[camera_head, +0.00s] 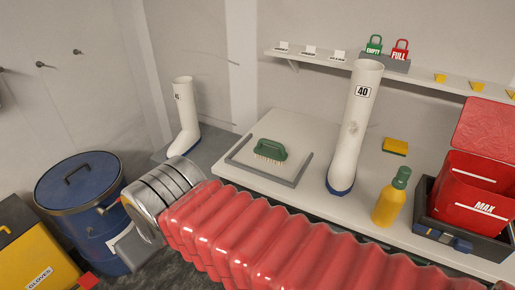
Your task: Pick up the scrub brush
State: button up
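The scrub brush (271,149) has a green handle on top and pale bristles below. It lies bristles down on the white bench, inside a flat area with a raised grey edge (262,177). Nothing touches it from above. I cannot make out my gripper's fingers in this view. A large red ribbed sleeve (290,240) with a silver banded end (165,190) crosses the foreground, in front of the bench's near edge.
A white boot marked 40 (350,135) stands right of the brush. Farther right are a yellow bottle (390,203), a yellow sponge (395,147) and an open red box (470,187). A blue drum (80,215) and another boot (186,115) stand left.

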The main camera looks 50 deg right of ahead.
aim_at(263, 152)
jog(key=z, duration=0.2)
jog(key=i, duration=0.7)
jog(key=z, duration=0.8)
jog(key=i, duration=0.6)
jog(key=z, duration=0.4)
